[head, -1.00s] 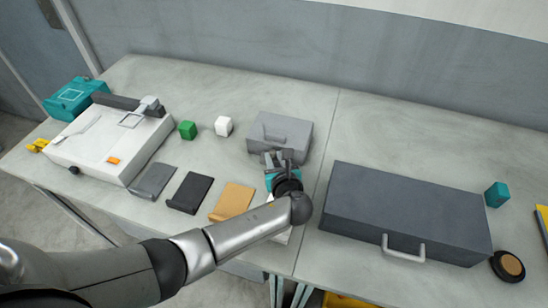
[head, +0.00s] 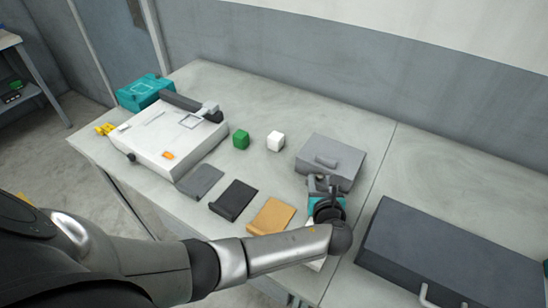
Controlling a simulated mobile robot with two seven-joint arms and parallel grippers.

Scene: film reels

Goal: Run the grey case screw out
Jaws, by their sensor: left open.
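The grey case (head: 343,153) lies on the table right of the middle in the head view, with a raised grey bar on its top. My left gripper (head: 318,182) is at the case's near side, close to its front left edge. Its jaws are open. The wrist and forearm hide part of the case's front and the table before it. I cannot make out the screw; it may be hidden by the gripper. Whether the fingers touch the case cannot be told. My right gripper is out of view.
A large dark case (head: 450,250) lies to the right. Grey, black and tan (head: 270,215) plates lie left of my wrist. The table behind the grey case is clear.

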